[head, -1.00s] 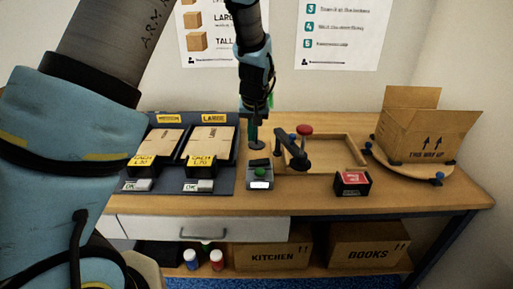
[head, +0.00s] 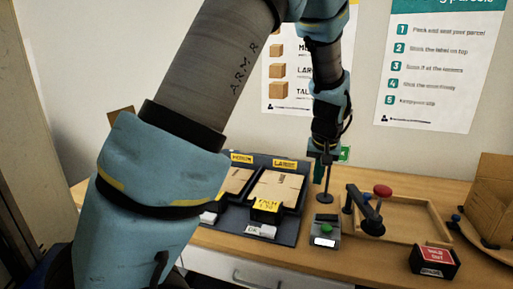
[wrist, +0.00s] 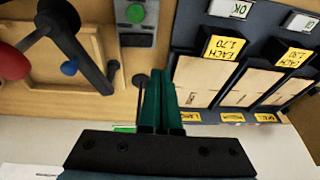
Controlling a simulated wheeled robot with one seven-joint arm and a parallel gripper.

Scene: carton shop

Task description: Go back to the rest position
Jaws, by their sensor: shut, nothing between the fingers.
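My gripper (head: 325,155) hangs from the blue and grey arm, above the back of the workbench. It is in front of the wall and just above a dark post (head: 325,184) with a round foot; I cannot tell if they touch. In the wrist view its green fingers (wrist: 160,85) lie side by side, closed, with nothing held. My upper arm crosses the left half of the head view and hides part of the bench.
Flat cartons (head: 276,187) lie in a dark rack. A green-button device (head: 326,232), a wooden tray (head: 425,230) with a lever (head: 370,212), a red-labelled box (head: 434,262) and an open carton (head: 488,200) stand rightward. Posters (head: 432,70) hang behind.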

